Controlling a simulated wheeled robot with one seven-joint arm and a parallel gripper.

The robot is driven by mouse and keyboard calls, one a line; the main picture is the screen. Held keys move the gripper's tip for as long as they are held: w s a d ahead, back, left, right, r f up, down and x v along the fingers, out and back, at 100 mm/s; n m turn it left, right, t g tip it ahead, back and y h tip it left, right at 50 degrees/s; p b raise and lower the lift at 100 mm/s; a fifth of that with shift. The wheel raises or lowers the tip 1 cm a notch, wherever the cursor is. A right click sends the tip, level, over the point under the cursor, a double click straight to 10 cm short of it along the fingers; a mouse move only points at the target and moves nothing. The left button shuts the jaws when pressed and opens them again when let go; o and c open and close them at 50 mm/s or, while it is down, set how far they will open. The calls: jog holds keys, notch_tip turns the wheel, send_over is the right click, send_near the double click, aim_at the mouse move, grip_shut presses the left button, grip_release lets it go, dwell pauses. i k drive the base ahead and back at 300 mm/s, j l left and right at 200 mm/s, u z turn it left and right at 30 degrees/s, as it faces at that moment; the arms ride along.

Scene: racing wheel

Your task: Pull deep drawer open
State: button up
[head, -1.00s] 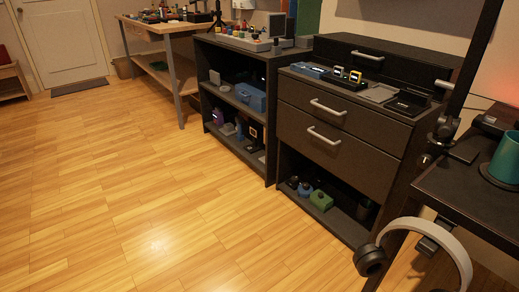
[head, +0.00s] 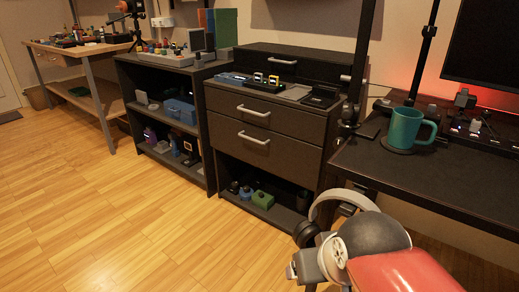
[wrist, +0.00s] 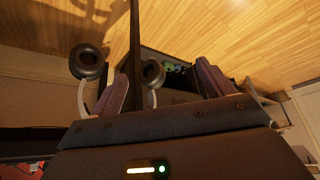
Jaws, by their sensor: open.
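A dark cabinet (head: 222,135) stands in the middle of the head view with two closed drawers, one above the other. The upper drawer has a silver bar handle (head: 253,111). The lower, taller drawer front (head: 285,151) has a silver bar handle (head: 254,138). My gripper (wrist: 165,78) is open in the wrist view, with its two dark fingers spread and nothing held. In the head view my arm is at the bottom right, well apart from the drawers; the fingers cannot be made out there.
Headphones (head: 307,230) hang by the desk (head: 440,183) at right, close to my arm, and show near the fingers in the wrist view (wrist: 88,62). A teal mug (head: 406,128) stands on the desk. Small items sit under the drawers. The floor (head: 130,220) ahead is clear.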

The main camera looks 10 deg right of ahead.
aim_at(300, 161)
jog(key=i+j+z, duration=0.55)
jog(key=j+z, duration=0.3)
jog(key=j, duration=0.15)
jog(key=i, duration=0.05)
